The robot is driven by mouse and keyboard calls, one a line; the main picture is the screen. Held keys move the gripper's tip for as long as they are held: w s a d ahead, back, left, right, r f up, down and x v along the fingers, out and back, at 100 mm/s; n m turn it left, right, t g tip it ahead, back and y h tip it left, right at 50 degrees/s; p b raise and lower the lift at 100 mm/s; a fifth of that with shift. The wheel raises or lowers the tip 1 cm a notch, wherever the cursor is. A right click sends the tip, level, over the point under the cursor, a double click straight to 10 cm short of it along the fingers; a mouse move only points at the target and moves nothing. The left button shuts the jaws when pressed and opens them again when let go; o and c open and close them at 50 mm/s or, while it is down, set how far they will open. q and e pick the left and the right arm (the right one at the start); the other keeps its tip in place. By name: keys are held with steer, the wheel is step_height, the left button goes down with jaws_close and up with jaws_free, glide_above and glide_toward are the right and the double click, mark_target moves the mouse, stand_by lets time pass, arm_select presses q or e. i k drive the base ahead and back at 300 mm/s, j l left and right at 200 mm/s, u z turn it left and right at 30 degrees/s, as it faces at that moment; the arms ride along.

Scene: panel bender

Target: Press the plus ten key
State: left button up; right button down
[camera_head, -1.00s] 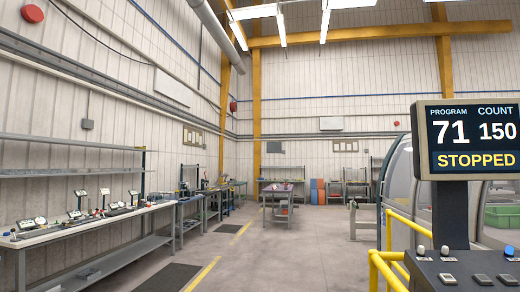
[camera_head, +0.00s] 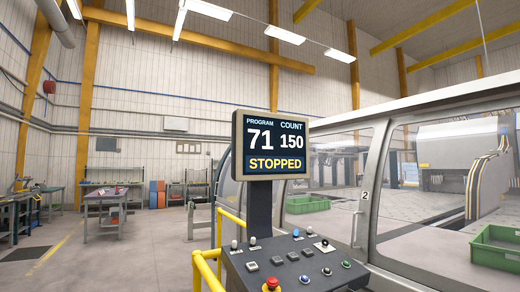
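The control panel (camera_head: 292,276) stands at the lower middle, its sloped dark face carrying several square keys, coloured round buttons and small switches. The key labels are too small to read, so I cannot tell which is the plus ten key. Among the square keys are a whitish one (camera_head: 252,266) and a grey one (camera_head: 277,261). Above the panel, the display (camera_head: 273,146) on a post reads PROGRAM 71, COUNT 150, STOPPED. Neither of my grippers is in view.
A red mushroom button (camera_head: 271,283) sits at the panel's front left. A yellow railing (camera_head: 205,270) stands left of the panel. The glazed machine enclosure (camera_head: 365,195) fills the right, with green crates (camera_head: 307,204) inside. Open floor lies to the left.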

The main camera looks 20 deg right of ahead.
mark_target(307, 252)
steer(key=z, duration=0.3)
steer(key=i+l, duration=0.45)
steer(key=i+l+z, duration=0.1)
steer(key=i+l, duration=0.35)
steer(key=i, duration=0.15)
steer(key=i+l, duration=0.4)
steer(key=i, duration=0.15)
steer(key=l+z, duration=0.05)
